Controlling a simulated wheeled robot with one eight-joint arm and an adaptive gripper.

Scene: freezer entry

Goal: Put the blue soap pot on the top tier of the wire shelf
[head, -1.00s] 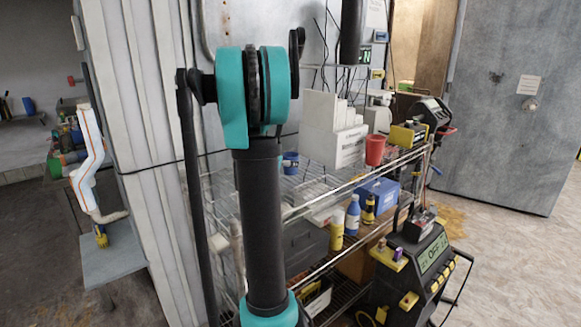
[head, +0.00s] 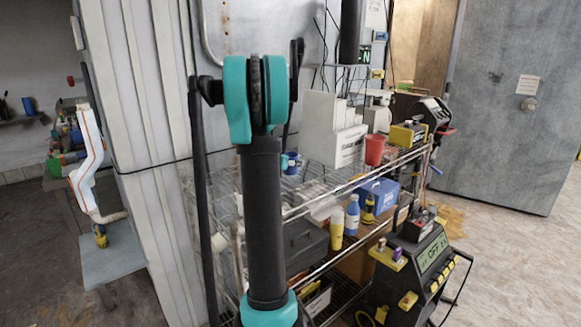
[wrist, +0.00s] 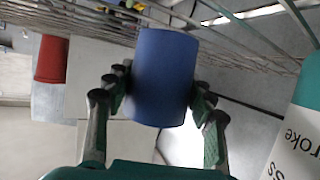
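The blue soap pot (wrist: 165,78) is between the two fingers of my gripper (wrist: 160,88) in the wrist view. The fingers press close against both its sides. In the head view the pot (head: 291,163) shows just right of my arm, at the top tier of the wire shelf (head: 345,189). A small teal part of my gripper (head: 284,161) shows at its left edge. Most of my gripper is hidden behind my arm there. I cannot tell whether the pot's base touches the wires.
White boxes (head: 331,138) stand behind the pot on the top tier. A red cup (head: 374,151) stands to the right and shows in the wrist view (wrist: 51,59). A blue box (head: 378,192) and bottles are on the tier below. A ribbed wall (head: 150,150) rises at the left.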

